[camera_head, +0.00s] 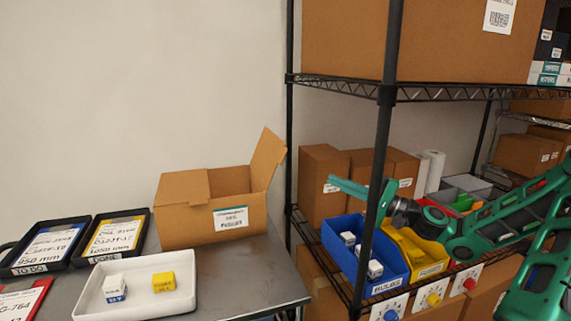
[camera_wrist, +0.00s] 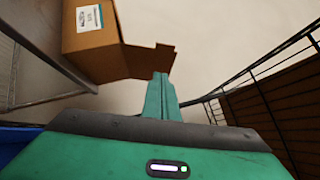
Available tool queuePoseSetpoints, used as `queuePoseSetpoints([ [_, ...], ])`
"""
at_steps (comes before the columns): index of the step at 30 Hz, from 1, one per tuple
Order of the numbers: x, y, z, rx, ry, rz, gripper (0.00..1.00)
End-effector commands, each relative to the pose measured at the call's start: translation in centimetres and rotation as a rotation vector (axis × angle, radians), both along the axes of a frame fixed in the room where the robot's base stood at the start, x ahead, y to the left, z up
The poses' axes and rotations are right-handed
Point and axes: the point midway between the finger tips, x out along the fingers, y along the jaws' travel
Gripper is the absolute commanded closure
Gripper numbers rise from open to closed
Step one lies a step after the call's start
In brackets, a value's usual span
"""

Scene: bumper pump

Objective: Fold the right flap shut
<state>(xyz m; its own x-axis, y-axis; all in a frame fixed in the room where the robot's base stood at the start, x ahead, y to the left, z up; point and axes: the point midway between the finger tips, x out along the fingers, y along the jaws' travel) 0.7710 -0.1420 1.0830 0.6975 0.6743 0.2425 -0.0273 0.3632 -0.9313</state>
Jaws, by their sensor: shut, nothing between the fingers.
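The open cardboard box (camera_head: 190,225) stands on the grey table, with a white label on its front. Its right flap (camera_head: 267,158) stands up, tilted outward to the right. A flap on the left (camera_head: 183,188) lies about level over the box's left part. In the wrist view the box (camera_wrist: 95,50) is at the upper left, and its right flap (camera_wrist: 150,61) shows just beyond the fingertips. My green gripper (camera_head: 334,183) is shut and empty, right of the flap and apart from it in the head view. It also shows in the wrist view (camera_wrist: 160,78).
Blue (camera_head: 395,268) and yellow (camera_head: 415,255) bins sit on the rack below. A white tray (camera_head: 135,300) with two small blocks lies before the box. Wire shelving (camera_wrist: 275,85) is right in the wrist view.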

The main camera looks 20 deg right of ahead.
Motion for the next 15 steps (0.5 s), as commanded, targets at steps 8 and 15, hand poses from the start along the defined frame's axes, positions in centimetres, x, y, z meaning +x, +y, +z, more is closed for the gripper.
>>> queuePoseSetpoints([
  [8, 0.6, -0.2, 1.4, 0.044, -0.021, -0.018, 1.00],
  [15, 3.5, 2.5, 2.6, 0.042, -0.022, -0.018, 1.00],
])
